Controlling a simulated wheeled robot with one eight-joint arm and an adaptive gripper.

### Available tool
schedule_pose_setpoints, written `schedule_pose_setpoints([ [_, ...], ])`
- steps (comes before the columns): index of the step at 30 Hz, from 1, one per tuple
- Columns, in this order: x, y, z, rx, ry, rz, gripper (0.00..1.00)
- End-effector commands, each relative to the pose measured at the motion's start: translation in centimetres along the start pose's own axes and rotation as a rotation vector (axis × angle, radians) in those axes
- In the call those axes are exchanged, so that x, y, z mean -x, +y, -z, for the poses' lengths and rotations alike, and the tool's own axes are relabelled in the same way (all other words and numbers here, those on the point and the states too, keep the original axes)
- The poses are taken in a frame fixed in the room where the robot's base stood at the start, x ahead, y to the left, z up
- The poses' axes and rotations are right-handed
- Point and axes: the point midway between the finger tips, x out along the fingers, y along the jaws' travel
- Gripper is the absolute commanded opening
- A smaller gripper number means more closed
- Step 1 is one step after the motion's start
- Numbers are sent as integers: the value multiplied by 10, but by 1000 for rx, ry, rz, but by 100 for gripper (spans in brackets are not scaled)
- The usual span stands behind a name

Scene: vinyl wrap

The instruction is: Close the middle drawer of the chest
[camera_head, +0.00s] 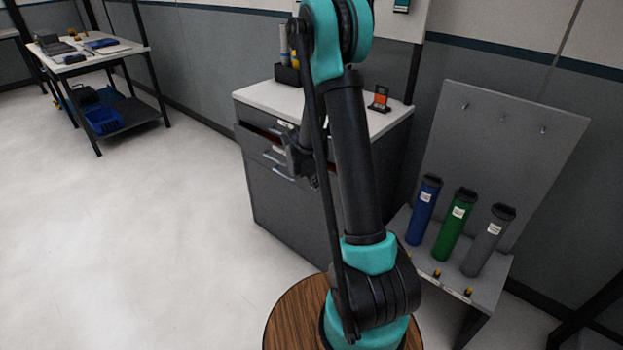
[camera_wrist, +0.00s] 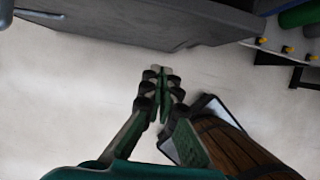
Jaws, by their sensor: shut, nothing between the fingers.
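The grey chest (camera_head: 290,215) with a light top stands at the centre of the head view, behind my arm. Its drawer fronts and pale handles (camera_head: 274,157) face the lower left. A dark gap with some red inside shows near the top of the front, so a drawer there stands partly out. My arm hides part of the front, and I cannot tell exactly how far the middle drawer is out. My gripper (camera_head: 302,163) is in front of the drawers, close to the handles. In the wrist view my gripper (camera_wrist: 160,75) is shut and empty, with the floor beyond it.
Blue (camera_head: 424,212), green (camera_head: 455,228) and grey (camera_head: 488,243) tubes stand on a bench at right. A black holder (camera_head: 287,75) and an orange-and-black item (camera_head: 380,98) sit on the chest. A table (camera_head: 85,62) stands far left. The floor left of the chest is clear.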

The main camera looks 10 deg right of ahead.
Motion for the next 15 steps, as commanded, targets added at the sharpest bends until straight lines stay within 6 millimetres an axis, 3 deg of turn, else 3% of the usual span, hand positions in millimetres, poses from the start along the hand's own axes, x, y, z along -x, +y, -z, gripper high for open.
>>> schedule_pose_setpoints([
  [9,-19,0,-32,-1,0,1,0],
  [15,-21,0,-37,1,0,1,0],
])
